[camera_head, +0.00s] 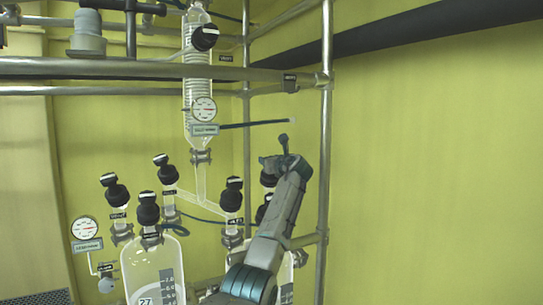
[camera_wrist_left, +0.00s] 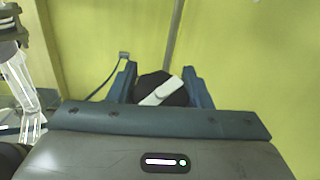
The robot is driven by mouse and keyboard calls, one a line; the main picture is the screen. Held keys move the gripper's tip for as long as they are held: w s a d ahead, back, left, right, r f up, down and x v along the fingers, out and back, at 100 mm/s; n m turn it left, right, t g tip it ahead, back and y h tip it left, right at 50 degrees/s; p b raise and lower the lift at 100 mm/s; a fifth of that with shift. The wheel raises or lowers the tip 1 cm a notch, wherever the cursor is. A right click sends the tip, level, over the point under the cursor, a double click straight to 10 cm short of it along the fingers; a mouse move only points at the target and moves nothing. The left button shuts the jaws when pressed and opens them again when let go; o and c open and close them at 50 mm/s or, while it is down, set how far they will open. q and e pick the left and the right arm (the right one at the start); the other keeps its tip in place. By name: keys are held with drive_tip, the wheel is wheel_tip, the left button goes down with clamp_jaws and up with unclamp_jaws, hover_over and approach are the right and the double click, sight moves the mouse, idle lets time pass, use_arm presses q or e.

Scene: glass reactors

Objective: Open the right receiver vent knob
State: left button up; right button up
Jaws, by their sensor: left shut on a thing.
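A black knob with a white pointer bar (camera_wrist_left: 163,90) sits between the fingers of my left gripper (camera_wrist_left: 159,72) in the left wrist view. The bar lies slanted, its right end higher. In the head view my left gripper (camera_head: 275,162) is at the upper end of the arm, and part of a black knob (camera_head: 267,180) shows just below it. The arm hides most of the right receiver vessel (camera_head: 287,293) and any label by the knob. My right gripper is in neither view.
Several other black knobs on glass necks stand to the left, such as one (camera_head: 232,183) close beside my arm. A left glass vessel (camera_head: 150,270), a dial gauge (camera_head: 84,228) and a coil condenser (camera_head: 197,80) are nearby. A metal upright (camera_head: 325,130) stands right of the gripper.

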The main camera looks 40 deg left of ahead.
use_arm(q)
drive_tip(key=n+g+p, duration=0.2)
drive_tip(key=shift+s+r+n+y, duration=0.1)
drive_tip(key=shift+r+n+y, duration=0.1)
drive_tip(key=shift+n+y, duration=0.15)
drive_tip(key=shift+s+a+f+n+g+y+p, duration=0.1)
drive_tip(key=shift+n+g+y+p, duration=0.05)
drive_tip(key=shift+n+g+p, duration=0.35)
drive_tip(key=shift+s+f+n+g+y+p, duration=0.1)
drive_tip(key=shift+n+g+p, duration=0.15)
drive_tip(key=shift+g+p, duration=0.25)
drive_tip(key=o, duration=1)
